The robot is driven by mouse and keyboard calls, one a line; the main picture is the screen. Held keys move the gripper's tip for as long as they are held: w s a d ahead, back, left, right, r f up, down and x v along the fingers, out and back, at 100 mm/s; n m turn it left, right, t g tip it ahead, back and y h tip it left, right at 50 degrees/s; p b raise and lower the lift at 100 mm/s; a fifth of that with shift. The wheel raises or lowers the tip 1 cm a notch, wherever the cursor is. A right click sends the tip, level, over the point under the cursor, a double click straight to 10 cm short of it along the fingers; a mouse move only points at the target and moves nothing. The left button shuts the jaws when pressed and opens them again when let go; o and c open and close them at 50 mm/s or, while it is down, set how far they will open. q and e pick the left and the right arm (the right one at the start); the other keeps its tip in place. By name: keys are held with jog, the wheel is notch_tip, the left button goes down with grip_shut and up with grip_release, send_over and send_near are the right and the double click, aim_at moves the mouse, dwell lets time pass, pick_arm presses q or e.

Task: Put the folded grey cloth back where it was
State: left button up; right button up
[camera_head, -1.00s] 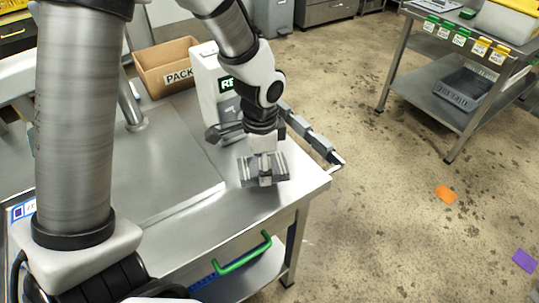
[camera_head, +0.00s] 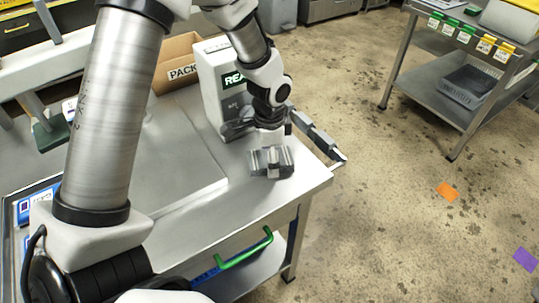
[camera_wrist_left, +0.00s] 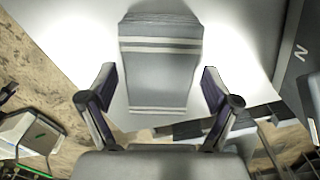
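The folded grey cloth (camera_head: 258,163), with pale stripes, lies on the steel table (camera_head: 185,208) near its right corner, in front of a white box. In the left wrist view the cloth (camera_wrist_left: 160,65) lies flat between and beyond the two fingers, with bare metal at its sides. My left gripper (camera_head: 266,130) is just above and behind the cloth in the head view. In the left wrist view my left gripper (camera_wrist_left: 158,76) has its fingers wide apart, one to each side of the cloth, not closed on it. My right gripper is in neither view.
The white box (camera_head: 213,85) with a green label stands close behind my left gripper. A cardboard box (camera_head: 178,66) is farther back. A grey jointed bar (camera_head: 318,139) runs along the table's right edge. A green handle (camera_head: 245,250) sticks out at the front.

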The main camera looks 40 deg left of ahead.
pick_arm(q)
notch_tip(320, 180, up, 12)
jog(key=shift+r+p, duration=0.25)
jog(key=shift+p, duration=0.15)
dwell(0.3)
